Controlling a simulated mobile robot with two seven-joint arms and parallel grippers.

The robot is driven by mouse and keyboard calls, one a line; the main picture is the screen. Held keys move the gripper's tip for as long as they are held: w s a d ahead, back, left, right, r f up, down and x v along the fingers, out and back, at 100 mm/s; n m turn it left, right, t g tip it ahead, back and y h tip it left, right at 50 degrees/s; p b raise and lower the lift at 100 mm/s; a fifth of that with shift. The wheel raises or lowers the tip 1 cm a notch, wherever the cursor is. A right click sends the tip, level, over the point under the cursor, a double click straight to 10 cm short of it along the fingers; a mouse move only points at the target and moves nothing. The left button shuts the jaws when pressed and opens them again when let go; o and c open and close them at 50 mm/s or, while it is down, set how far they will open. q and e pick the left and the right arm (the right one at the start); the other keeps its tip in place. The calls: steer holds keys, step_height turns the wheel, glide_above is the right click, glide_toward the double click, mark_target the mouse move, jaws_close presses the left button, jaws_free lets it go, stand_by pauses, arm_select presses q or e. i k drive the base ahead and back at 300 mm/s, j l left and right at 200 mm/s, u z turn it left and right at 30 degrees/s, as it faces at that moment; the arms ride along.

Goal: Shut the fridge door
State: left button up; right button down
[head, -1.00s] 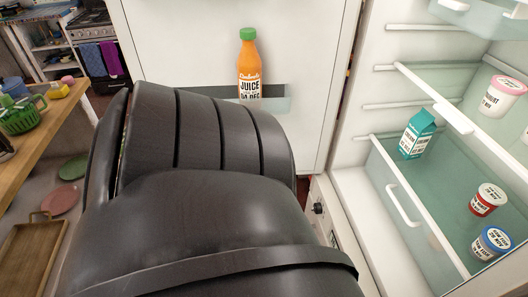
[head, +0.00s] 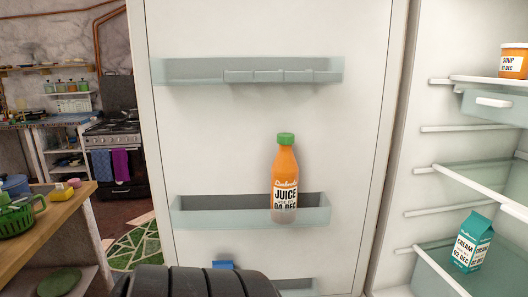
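The fridge door (head: 220,135) stands open and shows its white inner face with several shelf bins in the middle of the head view. An orange juice bottle (head: 285,185) with a green cap stands in the middle door bin (head: 195,212). The open fridge interior (head: 440,95) is to the right of the door. A dark part of my own arm shows at the bottom edge, in front of the lower door. Neither gripper is in view.
Inside the fridge are a cream carton (head: 472,243) and a soup tub (head: 514,62).

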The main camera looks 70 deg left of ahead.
mark_target(217, 82)
steer(key=k+j+z, duration=0.1)
steer(key=j, duration=0.35)
steer(key=k+j, duration=0.25)
steer(key=j, duration=0.15)
steer(key=k+j+z, duration=0.15)
steer(key=j, duration=0.3)
steer(key=k+j, duration=0.2)
steer(key=j, duration=0.2)
steer(key=k+j+z, duration=0.15)
steer(key=j, duration=0.25)
steer(key=k, duration=0.05)
